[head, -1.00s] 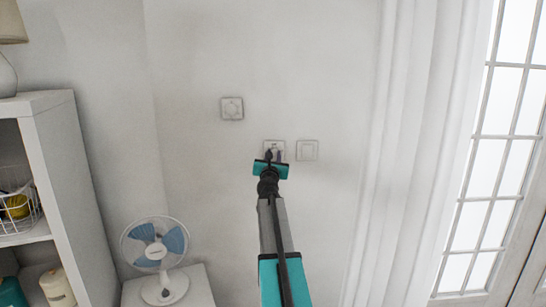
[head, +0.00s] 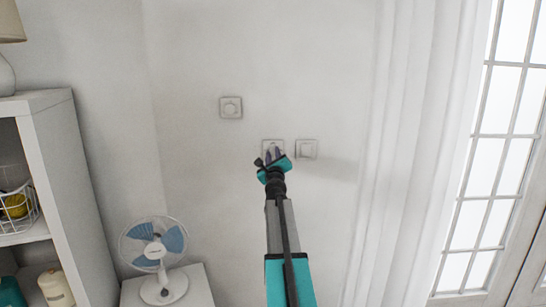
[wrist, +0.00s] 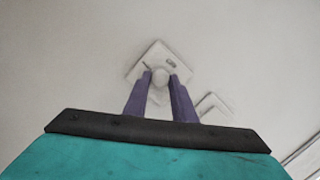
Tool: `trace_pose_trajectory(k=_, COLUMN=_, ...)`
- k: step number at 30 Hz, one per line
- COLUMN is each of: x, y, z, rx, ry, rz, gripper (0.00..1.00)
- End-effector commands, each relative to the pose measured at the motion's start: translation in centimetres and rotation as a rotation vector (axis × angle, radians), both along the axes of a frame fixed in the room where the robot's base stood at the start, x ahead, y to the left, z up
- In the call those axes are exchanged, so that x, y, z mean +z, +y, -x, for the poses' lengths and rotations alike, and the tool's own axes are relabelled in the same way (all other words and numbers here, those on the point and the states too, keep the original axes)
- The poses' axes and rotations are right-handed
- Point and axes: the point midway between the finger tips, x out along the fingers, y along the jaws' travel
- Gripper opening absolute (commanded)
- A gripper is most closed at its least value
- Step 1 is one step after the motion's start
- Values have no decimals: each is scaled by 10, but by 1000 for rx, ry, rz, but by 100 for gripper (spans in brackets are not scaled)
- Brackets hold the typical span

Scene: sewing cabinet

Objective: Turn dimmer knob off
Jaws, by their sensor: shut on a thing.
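The dimmer is a square white wall plate (head: 266,144) with a round pale knob (wrist: 160,77). It is the middle one of three plates in the head view, partly hidden by my gripper (head: 273,152). In the wrist view the plate (wrist: 149,54) looks tilted relative to my gripper, and a small dark mark shows beside the knob. My gripper's two purple fingers stand on either side of the knob, shut on it.
Another plate with a round knob (head: 231,107) is on the wall at upper left. A flat switch plate (head: 306,149) sits close to the right of the dimmer. A fan (head: 154,250) stands on a low white cabinet, left of my arm. A curtain (head: 395,130) hangs at right.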

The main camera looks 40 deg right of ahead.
Motion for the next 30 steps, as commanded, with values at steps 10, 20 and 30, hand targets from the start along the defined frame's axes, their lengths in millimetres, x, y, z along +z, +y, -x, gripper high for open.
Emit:
trace_pose_trajectory(k=10, x=0, y=0, z=0, rx=0, ry=12, rz=12, gripper=2)
trace_pose_trajectory(k=20, x=0, y=0, z=0, rx=0, ry=11, rz=11, gripper=42)
trace_pose_trajectory(k=30, x=0, y=2, z=2, rx=0, ry=10, rz=10, gripper=42)
